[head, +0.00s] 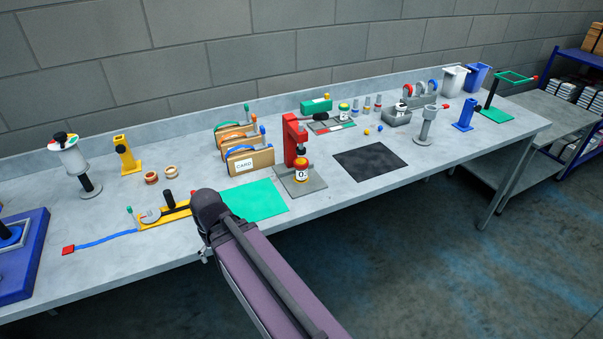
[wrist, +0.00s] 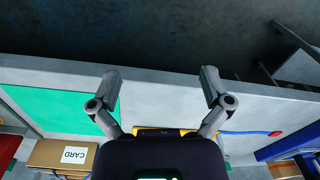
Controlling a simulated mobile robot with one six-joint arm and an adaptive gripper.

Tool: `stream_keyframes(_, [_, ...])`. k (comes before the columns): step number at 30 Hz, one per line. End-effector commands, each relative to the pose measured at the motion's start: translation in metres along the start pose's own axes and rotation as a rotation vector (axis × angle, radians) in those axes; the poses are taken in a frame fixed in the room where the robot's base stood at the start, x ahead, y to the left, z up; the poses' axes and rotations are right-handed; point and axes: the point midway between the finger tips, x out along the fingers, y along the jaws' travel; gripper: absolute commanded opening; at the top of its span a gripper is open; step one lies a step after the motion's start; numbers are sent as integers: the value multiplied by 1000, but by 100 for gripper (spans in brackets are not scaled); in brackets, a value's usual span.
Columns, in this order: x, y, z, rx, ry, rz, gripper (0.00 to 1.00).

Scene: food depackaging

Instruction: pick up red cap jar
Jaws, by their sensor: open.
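The red cap jar (head: 301,171) is a small jar with a white label and a red top. It stands upright on a grey plate (head: 312,187) at the foot of a red press-like stand (head: 291,138). I cannot make out the jar in the wrist view. My gripper (wrist: 160,85) is open and empty in the wrist view, its two fingers spread above the bench's front edge and the green mat (wrist: 60,108). My arm's end is left of the jar and nearer the front edge.
The green mat also shows in the head view (head: 258,202), left of the jar. Card boxes (head: 250,160) stand behind it. A yellow fixture (head: 165,216) lies left of my arm. A black mat (head: 370,163) lies right of the jar, bare. A green-capped jar (head: 344,111) stands farther back.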

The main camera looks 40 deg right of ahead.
Motion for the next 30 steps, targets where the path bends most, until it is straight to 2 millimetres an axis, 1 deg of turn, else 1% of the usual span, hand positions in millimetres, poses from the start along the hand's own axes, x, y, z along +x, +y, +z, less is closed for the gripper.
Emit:
stream_keyframes(5, [4, 19, -13, -25, 38, -66, 100])
stream_keyframes(8, [6, 34, -23, -43, 75, -116, 100])
stream_keyframes(14, [7, 73, -43, -81, 182, -211, 100])
stream_keyframes(23, [0, 142, -66, -127, 388, -304, 100])
stream_keyframes(29, [-8, 195, -76, -147, 545, -324, 100])
stream_keyframes(30, [-10, 207, -77, -150, 578, -323, 100])
